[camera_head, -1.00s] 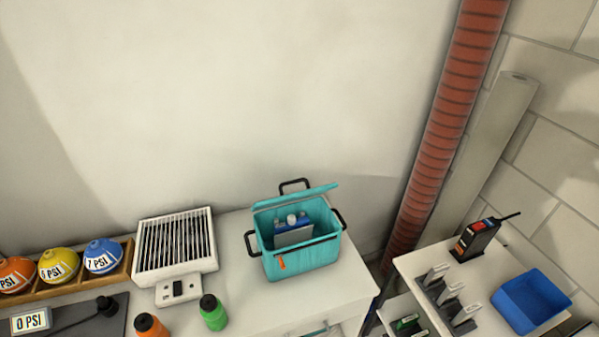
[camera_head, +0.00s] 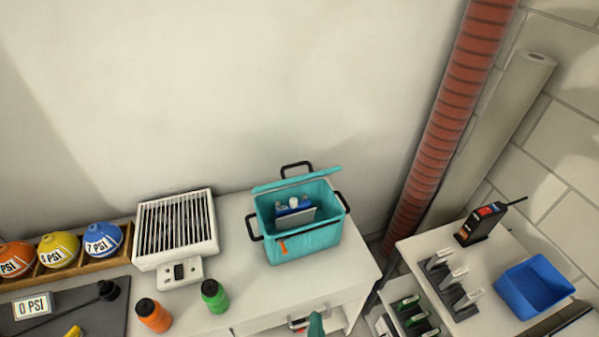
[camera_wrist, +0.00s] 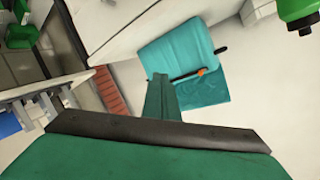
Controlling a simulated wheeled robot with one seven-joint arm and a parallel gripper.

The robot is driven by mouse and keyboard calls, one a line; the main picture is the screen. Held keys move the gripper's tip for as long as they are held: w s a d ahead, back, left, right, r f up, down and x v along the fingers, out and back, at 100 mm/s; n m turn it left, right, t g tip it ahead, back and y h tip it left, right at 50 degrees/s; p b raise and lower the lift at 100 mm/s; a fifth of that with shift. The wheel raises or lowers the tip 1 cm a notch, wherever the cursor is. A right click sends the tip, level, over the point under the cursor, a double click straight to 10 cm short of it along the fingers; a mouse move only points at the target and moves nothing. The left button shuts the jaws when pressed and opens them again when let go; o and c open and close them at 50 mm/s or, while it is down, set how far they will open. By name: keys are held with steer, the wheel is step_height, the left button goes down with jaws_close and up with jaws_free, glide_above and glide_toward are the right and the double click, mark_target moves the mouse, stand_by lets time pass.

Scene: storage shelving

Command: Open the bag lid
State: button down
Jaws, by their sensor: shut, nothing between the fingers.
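The teal bag (camera_head: 305,243) stands on the white counter with dark handles and an orange zip pull. Its lid (camera_head: 297,180) is raised and tilted at the back edge, so the bag's mouth is open. A blue and white item (camera_head: 294,211) shows inside. In the wrist view, the bag (camera_wrist: 180,58) appears tilted beyond my gripper (camera_wrist: 163,82), whose green fingers are together and empty. The gripper tip (camera_head: 316,322) shows at the bottom edge of the head view, in front of the counter and apart from the bag.
A white grilled heater (camera_head: 176,236) stands left of the bag. An orange bottle (camera_head: 154,316) and a green bottle (camera_head: 214,296) stand at the counter's front. A side shelf at right holds a blue bin (camera_head: 533,288) and a radio (camera_head: 480,226).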

steer(key=w+d+r+m, duration=0.1)
steer(key=w+r+m, duration=0.25)
steer(key=w, duration=0.45)
steer(key=m+y, duration=0.3)
steer(key=y, duration=0.3)
glide_toward(296, 165)
steer(key=shift+g, duration=0.4)
steer(key=x, duration=0.6)
steer(key=shift+w+r, duration=0.2)
steer(key=shift+w, duration=0.05)
steer(key=shift+a, duration=0.1)
